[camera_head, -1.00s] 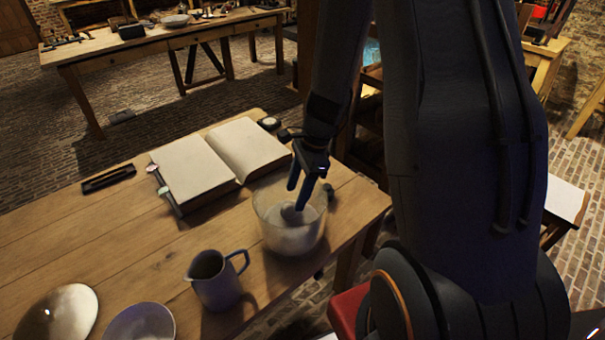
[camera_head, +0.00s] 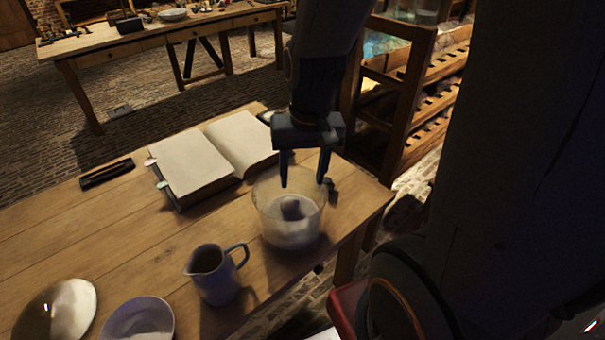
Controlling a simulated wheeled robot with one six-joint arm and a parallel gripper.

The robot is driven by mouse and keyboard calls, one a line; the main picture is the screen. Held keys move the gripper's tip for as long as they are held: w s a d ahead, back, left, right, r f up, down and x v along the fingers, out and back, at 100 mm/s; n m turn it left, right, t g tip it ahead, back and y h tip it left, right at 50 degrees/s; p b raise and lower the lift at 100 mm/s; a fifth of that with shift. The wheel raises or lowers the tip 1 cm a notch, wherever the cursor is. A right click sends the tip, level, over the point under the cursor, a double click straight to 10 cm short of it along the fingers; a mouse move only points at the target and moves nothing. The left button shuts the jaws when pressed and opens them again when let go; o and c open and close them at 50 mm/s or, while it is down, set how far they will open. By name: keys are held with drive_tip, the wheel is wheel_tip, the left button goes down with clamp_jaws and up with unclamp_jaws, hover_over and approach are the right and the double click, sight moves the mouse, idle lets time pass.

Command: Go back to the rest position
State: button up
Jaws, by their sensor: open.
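My gripper (camera_head: 303,184) points down with its two dark fingers apart and nothing between them. It is over the back part of a glass jar (camera_head: 268,222) on the wooden table, with the fingertips at about the height of the rim in the picture. I cannot tell whether they are inside the rim or behind it. The jar holds a pale, cloudy content with a rounded grey lump (camera_head: 292,207) in it. My arm comes down from the top of the picture.
A wooden rack (camera_head: 400,90) stands behind on the right. Another table (camera_head: 95,55) is at the back left.

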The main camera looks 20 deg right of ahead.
drive_tip(key=n, duration=0.1)
drive_tip(key=s+n, duration=0.1)
drive_tip(key=shift+a+r+n, duration=0.2)
drive_tip(key=shift+r+n, duration=0.1)
wheel_tip(320, 180, down, 2)
drive_tip(key=shift+f+b, duration=0.2)
drive_tip(key=shift+b, duration=0.85)
drive_tip(key=shift+c, duration=0.4)
